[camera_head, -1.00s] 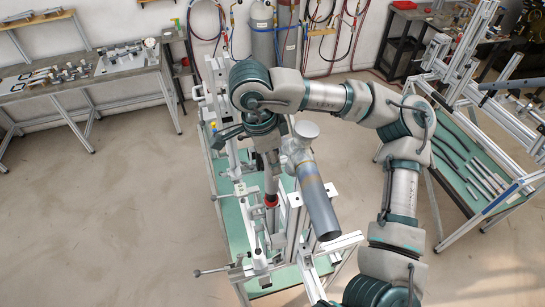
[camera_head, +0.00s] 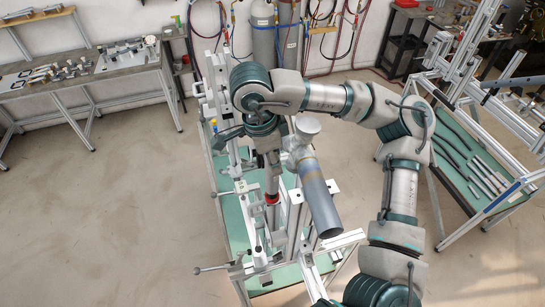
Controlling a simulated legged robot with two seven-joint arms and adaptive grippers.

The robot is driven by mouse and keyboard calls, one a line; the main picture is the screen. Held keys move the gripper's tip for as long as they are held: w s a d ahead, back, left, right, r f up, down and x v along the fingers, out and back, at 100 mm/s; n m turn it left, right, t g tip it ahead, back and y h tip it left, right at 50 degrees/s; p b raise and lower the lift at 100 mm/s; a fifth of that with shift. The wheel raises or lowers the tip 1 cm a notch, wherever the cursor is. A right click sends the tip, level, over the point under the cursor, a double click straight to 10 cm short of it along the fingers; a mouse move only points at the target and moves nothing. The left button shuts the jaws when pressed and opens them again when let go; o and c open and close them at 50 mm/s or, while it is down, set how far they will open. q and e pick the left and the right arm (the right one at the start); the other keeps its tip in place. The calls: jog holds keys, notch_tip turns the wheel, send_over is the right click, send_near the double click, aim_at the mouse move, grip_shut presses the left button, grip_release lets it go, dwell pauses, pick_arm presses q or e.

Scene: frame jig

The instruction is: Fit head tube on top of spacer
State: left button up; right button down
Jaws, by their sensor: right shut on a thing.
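My right gripper (camera_head: 270,160) points down over the jig, below my wrist, and is shut on a piece mostly hidden by the wrist and fingers. That piece looks like the head tube (camera_head: 272,182), a narrow upright part. Just below it, in line, is a red ring (camera_head: 272,199), which may be the spacer, on an upright post of the jig. I cannot tell whether the two touch. A large grey tube (camera_head: 318,200) with a brownish band slants down to the right, beside the gripper. My left gripper is out of view.
The jig frame (camera_head: 240,188) stands on a green-topped table (camera_head: 233,229) with clamps and levers close around the gripper. A rack with tubes (camera_head: 470,160) is at the right. A workbench with small parts (camera_head: 20,92) is at the far left. Open floor lies left of the jig.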

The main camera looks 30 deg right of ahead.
jog(key=shift+f+b, duration=0.9)
jog(key=shift+f, duration=0.5)
jog(key=c, duration=0.7)
grip_release()
jog(key=shift+r, duration=0.3)
notch_tip(320, 180, up, 11)
jog(key=a, duration=0.2)
jog(key=shift+w+a+r, duration=0.15)
jog(key=shift+w, duration=0.05)
